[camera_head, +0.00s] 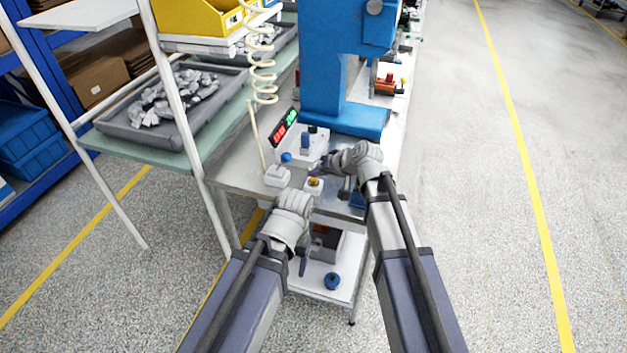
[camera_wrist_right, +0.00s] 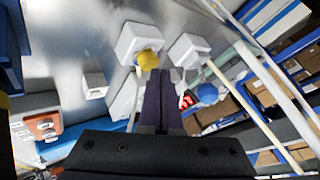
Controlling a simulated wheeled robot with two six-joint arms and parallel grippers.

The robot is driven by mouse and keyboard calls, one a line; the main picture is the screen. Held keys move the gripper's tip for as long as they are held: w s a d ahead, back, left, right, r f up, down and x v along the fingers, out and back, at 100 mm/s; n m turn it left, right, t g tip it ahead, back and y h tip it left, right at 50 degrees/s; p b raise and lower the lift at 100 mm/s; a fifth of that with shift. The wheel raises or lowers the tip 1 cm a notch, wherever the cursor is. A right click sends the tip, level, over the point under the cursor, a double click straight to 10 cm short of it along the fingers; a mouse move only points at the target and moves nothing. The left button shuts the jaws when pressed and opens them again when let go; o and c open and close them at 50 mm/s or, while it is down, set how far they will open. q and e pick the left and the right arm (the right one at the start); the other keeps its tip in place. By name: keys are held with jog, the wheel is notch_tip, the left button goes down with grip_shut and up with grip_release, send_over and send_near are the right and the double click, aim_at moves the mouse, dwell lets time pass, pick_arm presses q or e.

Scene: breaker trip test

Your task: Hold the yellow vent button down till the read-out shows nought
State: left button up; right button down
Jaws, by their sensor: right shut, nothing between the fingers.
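The yellow vent button (camera_head: 314,182) sits on a small white box on the steel bench; it also shows in the right wrist view (camera_wrist_right: 148,60). My right gripper (camera_head: 319,169) is shut and empty, its dark fingertips (camera_wrist_right: 160,72) close beside the button. I cannot tell whether they touch it or whether it is pressed. The read-out (camera_head: 285,127) behind shows red and green digits, too small to read; part of its red shows in the wrist view (camera_wrist_right: 185,101). My left gripper (camera_head: 302,262) hangs low in front of the bench edge, its jaw opening unclear.
A white box (camera_head: 277,176) with a cord stands left of the button. A white unit with a blue knob (camera_head: 286,157) is behind. A blue press (camera_head: 345,118) stands at the back, and a grey tray (camera_head: 180,130) of parts is at the left.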

aim_at(316, 181)
jog(key=shift+f+b, duration=0.5)
dwell(0.8)
dwell(1.9)
jog(key=shift+r+p, duration=0.95)
notch_tip(316, 181, up, 5)
jog(key=p, duration=0.5)
